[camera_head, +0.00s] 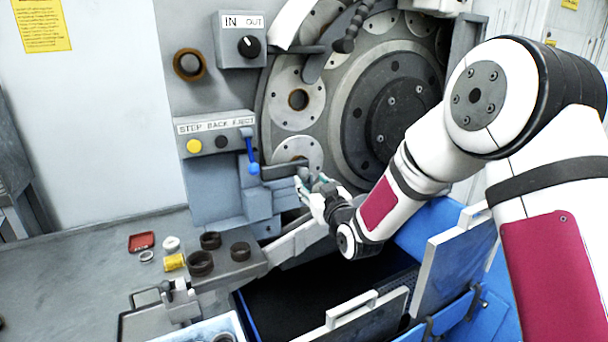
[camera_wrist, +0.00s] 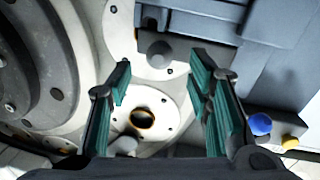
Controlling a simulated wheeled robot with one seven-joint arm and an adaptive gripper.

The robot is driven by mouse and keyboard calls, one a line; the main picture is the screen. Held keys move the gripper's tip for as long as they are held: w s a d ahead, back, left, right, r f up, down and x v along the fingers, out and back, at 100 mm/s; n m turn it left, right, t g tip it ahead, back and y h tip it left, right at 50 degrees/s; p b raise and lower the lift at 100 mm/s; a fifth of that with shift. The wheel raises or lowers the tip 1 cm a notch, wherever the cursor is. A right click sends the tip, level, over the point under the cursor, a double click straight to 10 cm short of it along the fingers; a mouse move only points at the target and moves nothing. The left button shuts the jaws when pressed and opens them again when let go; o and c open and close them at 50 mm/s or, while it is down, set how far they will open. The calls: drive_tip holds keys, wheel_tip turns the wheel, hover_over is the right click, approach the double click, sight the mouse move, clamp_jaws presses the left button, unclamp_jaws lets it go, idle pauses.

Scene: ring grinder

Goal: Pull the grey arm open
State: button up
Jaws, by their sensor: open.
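A short grey bar, which looks like the grey arm (camera_head: 283,170), sticks out to the right of the blue-knobbed lever on the machine front. Its end is close to my gripper (camera_head: 304,183), partly hidden by it. In the wrist view a grey block (camera_wrist: 195,18) with a round grey knob (camera_wrist: 158,52) shows at the top; I take it to be the same arm. My gripper (camera_wrist: 160,78) is open, with one teal-padded finger on each side of the knob. Nothing is held. Contact between the fingers and the knob cannot be told.
The blue lever knob (camera_head: 254,168) and yellow button (camera_head: 194,146) are left of the bar. A flanged disc with a brown-rimmed hole (camera_wrist: 142,117) lies behind the fingers. Dark rings (camera_head: 201,263) stand on the ledge below left. An open dark bin (camera_head: 290,295) is below.

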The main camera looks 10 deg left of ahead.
sight(306, 176)
drive_tip(key=shift+x, duration=3.2)
clamp_jaws()
